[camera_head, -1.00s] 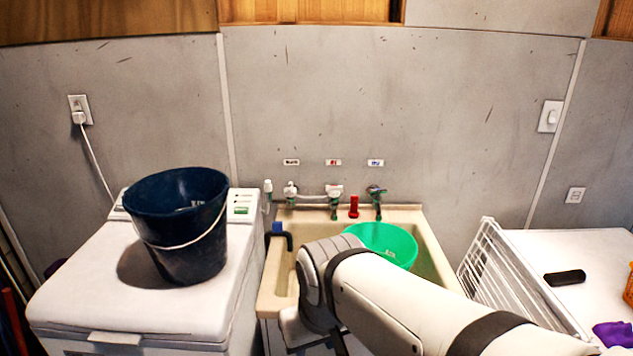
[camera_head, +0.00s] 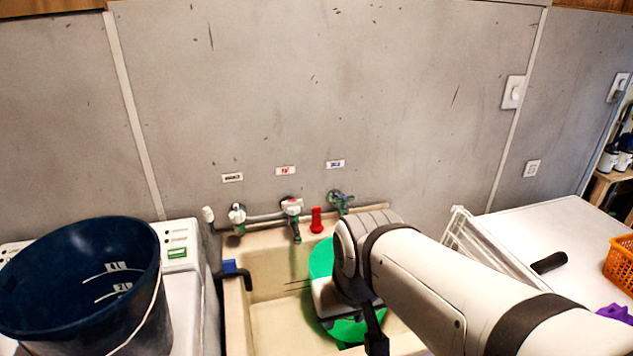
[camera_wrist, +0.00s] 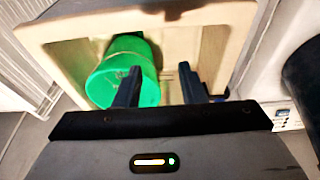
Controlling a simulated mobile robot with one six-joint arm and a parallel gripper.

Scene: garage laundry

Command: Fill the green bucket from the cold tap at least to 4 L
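The green bucket (camera_head: 319,262) is in the sink, partly hidden behind my arm in the head view. In the wrist view the bucket (camera_wrist: 112,82) lies left of the sink's middle, with its wire handle across it. My gripper (camera_wrist: 160,88) is open, its two dark fingers apart. The left finger overlaps the bucket's edge in the picture; I cannot tell whether they touch. The cold tap (camera_head: 340,199), under a blue-marked label (camera_head: 335,164), is rightmost of three on the wall. Its outlet is above and behind the bucket. The water level cannot be seen.
The red-labelled tap (camera_head: 292,207) and another tap (camera_head: 237,215) stand to the left. A red object (camera_head: 316,220) is on the sink's back ledge. A dark blue bucket (camera_head: 85,275) stands at left. A white drying rack (camera_head: 470,240) and orange basket (camera_head: 620,262) are at right.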

